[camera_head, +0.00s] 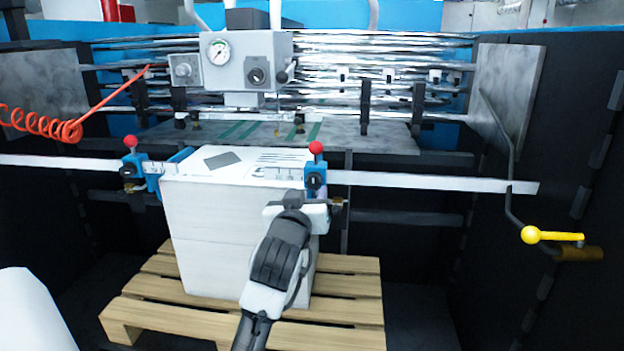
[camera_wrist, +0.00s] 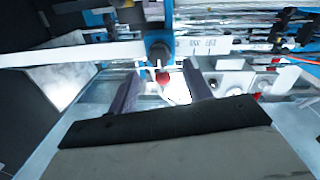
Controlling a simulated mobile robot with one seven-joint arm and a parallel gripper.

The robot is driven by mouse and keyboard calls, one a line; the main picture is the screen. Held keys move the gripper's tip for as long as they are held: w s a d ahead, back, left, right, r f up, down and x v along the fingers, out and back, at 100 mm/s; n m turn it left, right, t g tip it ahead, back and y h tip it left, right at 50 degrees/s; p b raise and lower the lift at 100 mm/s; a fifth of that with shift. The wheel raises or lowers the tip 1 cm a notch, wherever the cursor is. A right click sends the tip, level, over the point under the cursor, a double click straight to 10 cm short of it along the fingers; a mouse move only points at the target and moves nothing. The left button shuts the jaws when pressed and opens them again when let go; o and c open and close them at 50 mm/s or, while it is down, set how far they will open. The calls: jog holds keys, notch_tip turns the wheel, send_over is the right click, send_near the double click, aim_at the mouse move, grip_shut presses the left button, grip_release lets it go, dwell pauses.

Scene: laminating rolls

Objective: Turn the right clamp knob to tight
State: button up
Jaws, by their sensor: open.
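The right clamp (camera_head: 315,170) is blue, with a red ball (camera_head: 316,147) on top and a dark round knob (camera_head: 314,181) on its front. It sits on the white bar over the right part of the white paper stack. My gripper (camera_head: 318,201) is just below and in front of this clamp, open and empty. In the wrist view my gripper (camera_wrist: 161,70) has its two dark fingers spread, with the red ball (camera_wrist: 163,77) showing between them and the blue clamp (camera_wrist: 160,45) beyond. I cannot tell the knob's setting or whether a finger touches it.
The left clamp (camera_head: 131,172) sits on the same white bar (camera_head: 425,181). The paper stack (camera_head: 205,240) stands on a wooden pallet (camera_head: 345,308). A gauge box (camera_head: 240,65) hangs above. A crank with a yellow handle (camera_head: 550,236) is at the right.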

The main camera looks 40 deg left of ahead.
aim_at(312, 183)
jog(key=p+x, duration=0.1)
jog(key=x, duration=0.4)
jog(key=c, duration=1)
